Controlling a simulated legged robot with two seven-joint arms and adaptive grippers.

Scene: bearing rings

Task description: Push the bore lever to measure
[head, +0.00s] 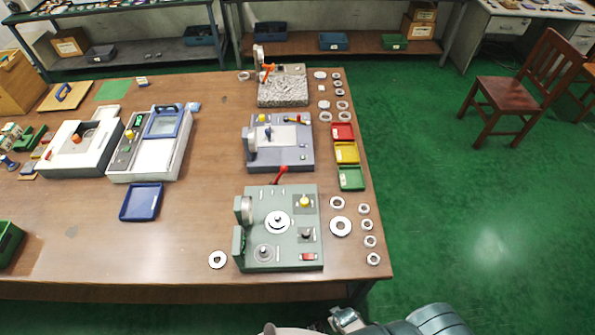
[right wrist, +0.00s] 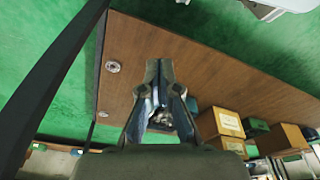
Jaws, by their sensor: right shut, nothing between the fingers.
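A grey-green measuring machine (head: 290,255) stands at the near end of the workbench. A lever with a red knob (head: 280,174) sticks up at its back edge. I cannot tell if this is the bore lever. A light ring or disc (head: 277,222) sits on the machine's top. My right gripper (head: 345,318) is at the bottom edge of the head view, in front of the bench and apart from the machine. In the right wrist view its fingers (right wrist: 158,72) meet at the tips with nothing between them. My left gripper is not in view.
Loose rings (head: 340,226) lie right of the machine and one ring (head: 217,259) lies left. Red, yellow and green trays (head: 351,179) line the right edge. A blue-grey machine (head: 290,158) and a granite-based device (head: 283,97) stand behind. Bench left of the machine is mostly clear.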

